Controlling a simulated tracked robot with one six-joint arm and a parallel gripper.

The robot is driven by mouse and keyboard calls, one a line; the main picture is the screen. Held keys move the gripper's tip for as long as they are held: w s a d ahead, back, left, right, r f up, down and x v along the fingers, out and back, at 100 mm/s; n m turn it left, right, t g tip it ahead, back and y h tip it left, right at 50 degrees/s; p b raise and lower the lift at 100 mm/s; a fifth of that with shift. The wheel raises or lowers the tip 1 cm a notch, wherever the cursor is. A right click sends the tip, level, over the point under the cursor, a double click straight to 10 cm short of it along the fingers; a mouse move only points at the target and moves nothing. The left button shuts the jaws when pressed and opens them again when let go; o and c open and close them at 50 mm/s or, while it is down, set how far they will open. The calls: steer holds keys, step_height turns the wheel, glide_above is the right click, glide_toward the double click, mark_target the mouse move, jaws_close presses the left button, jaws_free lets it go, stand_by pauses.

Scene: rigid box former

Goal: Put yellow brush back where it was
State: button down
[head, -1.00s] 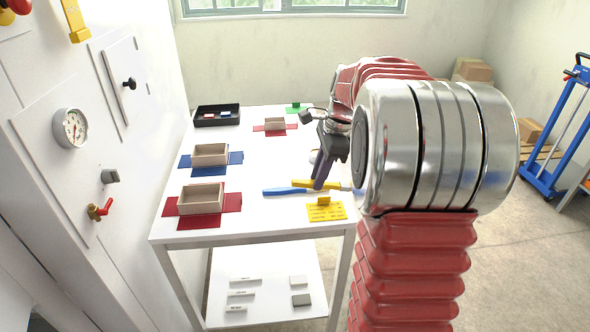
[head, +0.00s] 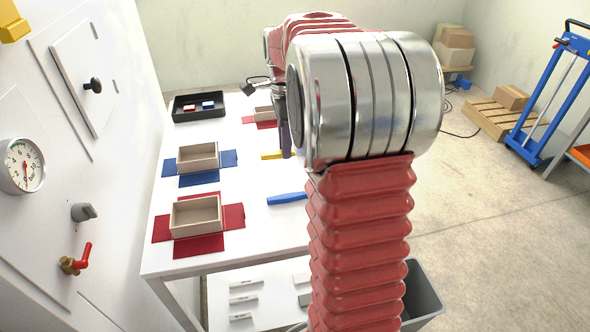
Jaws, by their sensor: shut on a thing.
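The yellow brush (head: 271,155) shows only as a short yellow end just left of my gripper. The rest of it is hidden behind my gripper and arm. My gripper (head: 286,152) is partly covered by my arm and is shut on the yellow brush. I cannot tell how high the brush is above the white table. The blue brush (head: 287,198) lies on the table nearer to me, apart from the yellow one, its right part hidden by my arm.
Wooden boxes stand on a red sheet (head: 236,214), a blue sheet (head: 169,168) and a farther red sheet (head: 247,120). A black tray (head: 180,114) is at the back left. A white cabinet wall with a gauge (head: 22,166) borders the left. A grey bin (head: 425,290) stands on the floor.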

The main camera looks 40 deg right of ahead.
steer(key=shift+w+d, duration=0.1)
steer(key=shift+w, duration=0.15)
steer(key=shift+s, duration=0.1)
steer(key=shift+f, duration=0.2)
glide_above(287, 180)
steer(key=shift+f, duration=2.25)
steer(key=shift+f, duration=2.35)
steer(key=c, duration=1.6)
jaws_free()
